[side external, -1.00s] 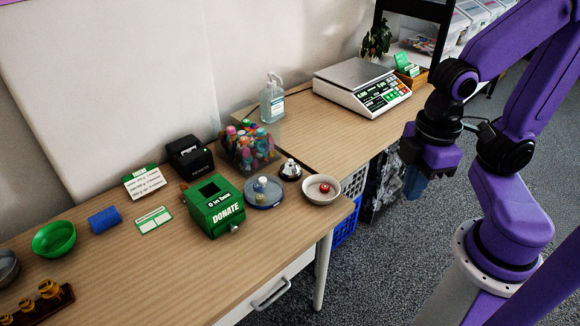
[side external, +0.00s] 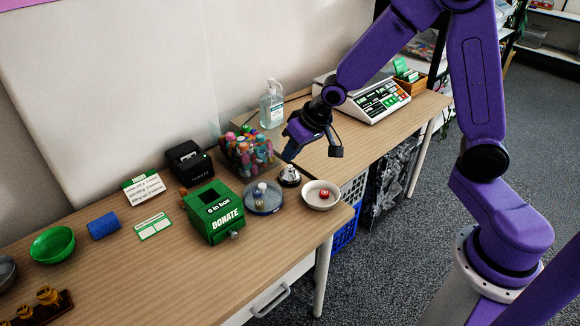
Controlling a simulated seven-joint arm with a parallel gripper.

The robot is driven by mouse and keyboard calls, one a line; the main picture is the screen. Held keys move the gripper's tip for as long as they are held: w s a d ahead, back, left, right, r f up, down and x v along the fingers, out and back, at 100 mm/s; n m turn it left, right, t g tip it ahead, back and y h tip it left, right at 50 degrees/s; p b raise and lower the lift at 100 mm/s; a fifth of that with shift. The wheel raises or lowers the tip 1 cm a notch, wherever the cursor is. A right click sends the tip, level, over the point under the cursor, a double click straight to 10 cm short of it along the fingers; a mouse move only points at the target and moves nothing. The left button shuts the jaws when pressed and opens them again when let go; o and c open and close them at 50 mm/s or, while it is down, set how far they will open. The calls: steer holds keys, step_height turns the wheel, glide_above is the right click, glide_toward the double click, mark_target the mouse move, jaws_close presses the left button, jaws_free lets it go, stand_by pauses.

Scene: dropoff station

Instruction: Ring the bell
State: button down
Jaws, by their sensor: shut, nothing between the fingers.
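The bell (side external: 289,176) is a small silver dome on a dark base. My gripper (side external: 289,157) is shut and empty, pointing down just above the bell. A small gap seems to separate the fingertips from the bell's top, but I cannot tell the exact distance from this angle.
A bin of colourful bottles (side external: 240,166), a green donation box (side external: 205,229), a sanitizer bottle (side external: 271,106) and a scale (side external: 386,98) stand nearby.

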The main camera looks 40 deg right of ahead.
steer(key=w+d+f+m+t, duration=0.2)
steer(key=w+d+f+m, duration=0.3)
steer(key=w, duration=0.4)
steer(key=m+t+h, duration=0.1)
steer(key=m+t, duration=0.1)
steer(key=m, duration=0.1)
glide_above(290, 167)
steer(key=shift+s+d+f, duration=0.15)
steer(key=shift+d+f, duration=0.05)
steer(key=shift+f, duration=0.5)
steer(key=shift+s+d+f, duration=0.1)
steer(key=shift+d+f, duration=0.05)
steer(key=shift+f, duration=0.5)
steer(key=shift+f, duration=0.1)
steer(key=shift+f, duration=4.35)
steer(key=shift+f, duration=0.1)
steer(key=shift+f, duration=0.3)
